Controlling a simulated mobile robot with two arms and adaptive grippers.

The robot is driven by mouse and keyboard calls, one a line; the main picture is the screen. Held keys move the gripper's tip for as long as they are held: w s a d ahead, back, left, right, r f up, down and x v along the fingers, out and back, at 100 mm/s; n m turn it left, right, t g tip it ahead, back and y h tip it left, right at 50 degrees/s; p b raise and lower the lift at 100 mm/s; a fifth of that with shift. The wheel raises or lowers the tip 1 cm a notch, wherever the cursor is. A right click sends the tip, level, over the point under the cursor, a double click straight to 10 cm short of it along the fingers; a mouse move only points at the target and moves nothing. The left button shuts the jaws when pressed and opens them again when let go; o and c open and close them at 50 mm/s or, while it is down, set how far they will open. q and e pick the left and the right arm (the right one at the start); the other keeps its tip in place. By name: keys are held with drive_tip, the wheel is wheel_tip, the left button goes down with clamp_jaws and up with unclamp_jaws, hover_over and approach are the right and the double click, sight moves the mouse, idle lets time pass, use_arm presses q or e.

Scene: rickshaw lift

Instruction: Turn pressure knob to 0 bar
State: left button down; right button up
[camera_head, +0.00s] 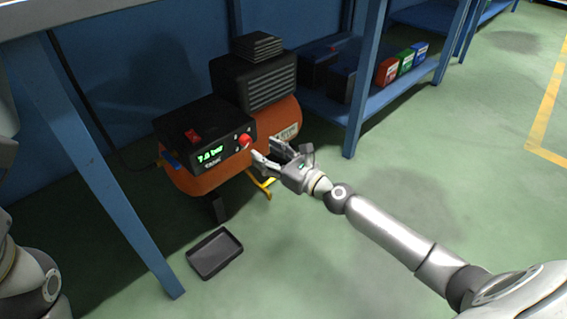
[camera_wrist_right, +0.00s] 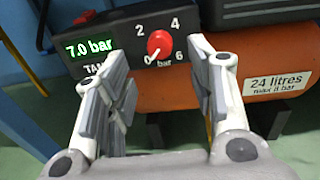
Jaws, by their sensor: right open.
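The red pressure knob (camera_head: 245,141) is on the front panel of the black control box (camera_head: 190,118) on the orange compressor. In the right wrist view the knob (camera_wrist_right: 160,43) has marks 0, 2, 4, 6 and "bar" around it, and its white pointer is toward the 0 at lower left. The green display (camera_wrist_right: 90,48) reads 7.0 bar. My right gripper (camera_head: 264,154) is open just in front of the knob, its fingers (camera_wrist_right: 165,90) spread on either side below it, apparently apart from it. My left gripper is not in view; only part of my left arm shows.
A red switch (camera_head: 193,135) is on top of the control box. The orange tank (camera_head: 205,178) stands between blue shelf legs (camera_head: 362,85). A dark tray (camera_head: 215,254) lies on the green floor. Coloured boxes (camera_head: 402,62) sit on the right shelf. The floor to the right is clear.

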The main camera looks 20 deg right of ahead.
drive_tip(key=v, duration=0.6)
idle(0.5)
